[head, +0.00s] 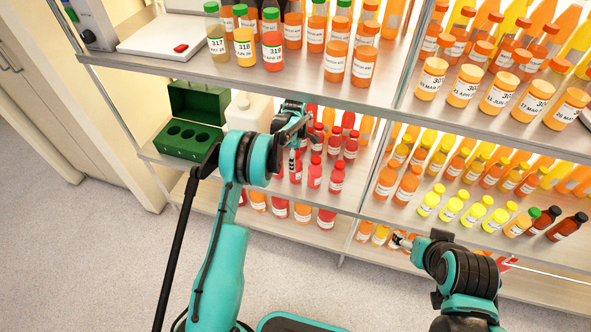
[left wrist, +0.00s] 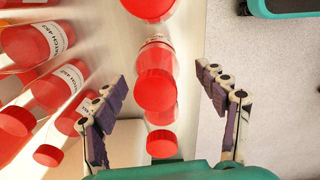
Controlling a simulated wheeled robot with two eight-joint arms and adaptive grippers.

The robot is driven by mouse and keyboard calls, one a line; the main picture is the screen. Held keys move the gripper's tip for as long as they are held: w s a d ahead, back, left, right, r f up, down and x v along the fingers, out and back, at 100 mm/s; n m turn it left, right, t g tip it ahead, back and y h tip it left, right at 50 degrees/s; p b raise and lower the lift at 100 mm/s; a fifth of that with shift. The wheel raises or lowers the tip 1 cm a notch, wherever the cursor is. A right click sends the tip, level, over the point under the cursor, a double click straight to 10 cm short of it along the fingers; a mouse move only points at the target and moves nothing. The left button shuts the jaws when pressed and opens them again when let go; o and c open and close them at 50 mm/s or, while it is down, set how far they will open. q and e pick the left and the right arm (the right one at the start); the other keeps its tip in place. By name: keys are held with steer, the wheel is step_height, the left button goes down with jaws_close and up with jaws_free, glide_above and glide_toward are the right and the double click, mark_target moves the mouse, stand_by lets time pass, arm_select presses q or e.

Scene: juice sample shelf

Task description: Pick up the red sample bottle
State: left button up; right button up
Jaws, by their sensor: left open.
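Several red sample bottles with red caps stand on the middle shelf, among them one at the front (head: 314,172) and one to its right (head: 336,180). My left gripper (head: 297,160) is at the left end of this red group. In the left wrist view, the open left gripper (left wrist: 163,88) has its fingers on either side of a red-capped bottle (left wrist: 156,85), with visible gaps. I cannot tell which bottle in the head view this is. My right gripper (head: 400,241) is by the lower shelf at the right; its jaw state is unclear.
A green rack box (head: 190,130) and a white jug (head: 249,112) stand left of the red bottles. Yellow and orange bottles (head: 452,209) fill the shelf at right. The floor (head: 90,255) in front is clear.

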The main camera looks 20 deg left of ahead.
arm_select(q)
steer(key=f, duration=0.2)
steer(key=f+b, duration=0.1)
steer(key=f, duration=0.1)
steer(key=shift+w+d+f+b, duration=0.15)
steer(key=shift+w+f+b, duration=0.05)
steer(key=shift+f+b, duration=0.1)
steer(key=shift+r, duration=0.15)
steer(key=c, duration=1.5)
steer(key=shift+o, duration=0.2)
steer(key=shift+r, duration=0.1)
